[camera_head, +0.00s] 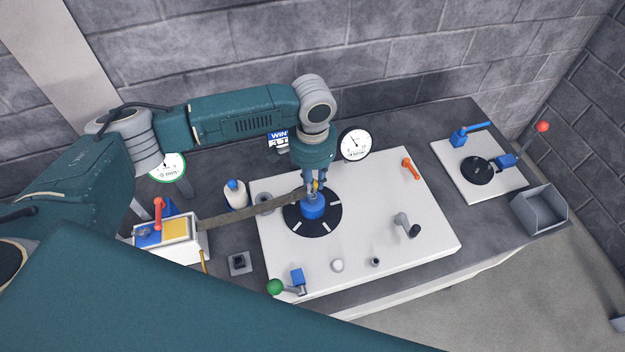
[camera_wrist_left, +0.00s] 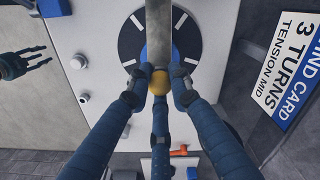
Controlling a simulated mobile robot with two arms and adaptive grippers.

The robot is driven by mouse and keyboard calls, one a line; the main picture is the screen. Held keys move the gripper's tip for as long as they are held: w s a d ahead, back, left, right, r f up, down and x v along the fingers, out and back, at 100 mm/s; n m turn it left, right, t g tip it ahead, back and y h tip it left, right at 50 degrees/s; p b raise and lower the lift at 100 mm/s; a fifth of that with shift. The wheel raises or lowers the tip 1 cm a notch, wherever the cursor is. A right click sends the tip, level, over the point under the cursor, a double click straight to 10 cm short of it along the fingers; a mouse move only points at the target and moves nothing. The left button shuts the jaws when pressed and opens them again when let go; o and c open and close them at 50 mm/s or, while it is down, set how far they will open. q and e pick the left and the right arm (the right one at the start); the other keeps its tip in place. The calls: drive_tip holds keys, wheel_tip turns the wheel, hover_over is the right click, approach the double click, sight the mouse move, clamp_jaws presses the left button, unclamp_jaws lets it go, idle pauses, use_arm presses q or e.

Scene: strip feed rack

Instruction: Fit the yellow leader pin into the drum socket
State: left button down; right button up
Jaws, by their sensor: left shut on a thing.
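The yellow leader pin (camera_wrist_left: 159,82) shows as a round yellow head between the fingertips of my left gripper (camera_wrist_left: 158,80), which is shut on it. The grey strip (camera_wrist_left: 159,30) runs from the pin across the black drum disc (camera_wrist_left: 130,42). In the head view my left gripper (camera_head: 313,188) points down over the drum's blue hub (camera_head: 313,208). The strip (camera_head: 250,208) stretches left from there to the feed box (camera_head: 180,245). The fingers and strip hide the socket; I cannot tell whether the pin touches it. My right gripper (camera_wrist_left: 25,63) hangs apart at the left, fingers spread and empty.
The white plate (camera_head: 360,265) carries a crank (camera_head: 405,224), a green-knobbed lever (camera_head: 276,287) and an orange handle (camera_head: 411,169). A white bottle (camera_head: 235,194) stands left of the drum. A smaller plate (camera_head: 468,190) and a grey bin (camera_head: 540,209) are at right.

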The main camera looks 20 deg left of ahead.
use_arm(q)
drive_tip(key=shift+f, duration=1.05)
drive_tip(key=c, duration=1.5)
unclamp_jaws()
wheel_tip(320, 180, up, 12)
